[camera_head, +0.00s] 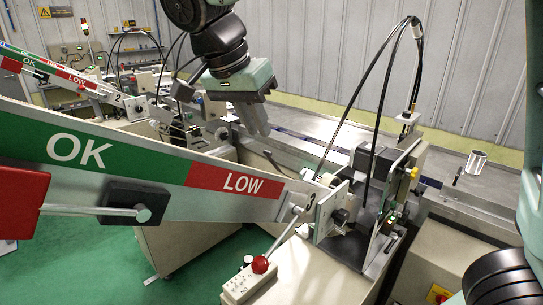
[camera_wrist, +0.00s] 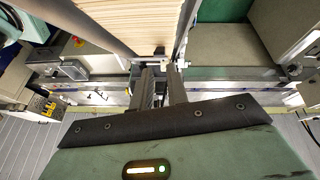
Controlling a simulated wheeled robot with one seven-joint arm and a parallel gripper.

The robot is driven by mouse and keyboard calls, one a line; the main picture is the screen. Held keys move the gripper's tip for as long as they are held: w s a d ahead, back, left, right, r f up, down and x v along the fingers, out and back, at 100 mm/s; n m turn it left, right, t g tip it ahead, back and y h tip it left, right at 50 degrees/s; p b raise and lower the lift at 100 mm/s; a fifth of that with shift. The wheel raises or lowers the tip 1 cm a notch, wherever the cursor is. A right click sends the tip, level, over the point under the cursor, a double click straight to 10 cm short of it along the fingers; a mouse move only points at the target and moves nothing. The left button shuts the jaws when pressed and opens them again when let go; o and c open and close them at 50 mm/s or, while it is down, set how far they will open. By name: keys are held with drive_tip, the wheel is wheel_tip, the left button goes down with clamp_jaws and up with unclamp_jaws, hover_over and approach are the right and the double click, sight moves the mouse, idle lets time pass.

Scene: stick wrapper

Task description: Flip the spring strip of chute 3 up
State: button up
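Chute 3 (camera_head: 150,180) is the long sloping chute in the front of the head view, with a green OK and red LOW label and the number 3 at its lower end. I cannot make out its spring strip for certain in either view. My gripper (camera_head: 257,122) points down above and behind the chute's lower end, apart from it. The wrist view shows both fingers (camera_wrist: 161,75) close together with a narrow dark gap and nothing visible held. Whether they are fully shut is unclear. Pale wooden sticks (camera_wrist: 128,22) lie stacked just beyond the fingertips there.
A red-knobbed lever (camera_head: 260,264) stands on a control box before the chute's end. A metal mechanism with black cables (camera_head: 375,180) rises to the right. Chute 2 (camera_head: 60,72) is behind at left. A conveyor rail (camera_head: 300,146) runs behind, with a metal cylinder (camera_head: 476,161) at right.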

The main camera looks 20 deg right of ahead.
sight(272, 161)
drive_tip(key=p+x, duration=0.2)
drive_tip(key=x, duration=0.8)
clamp_jaws()
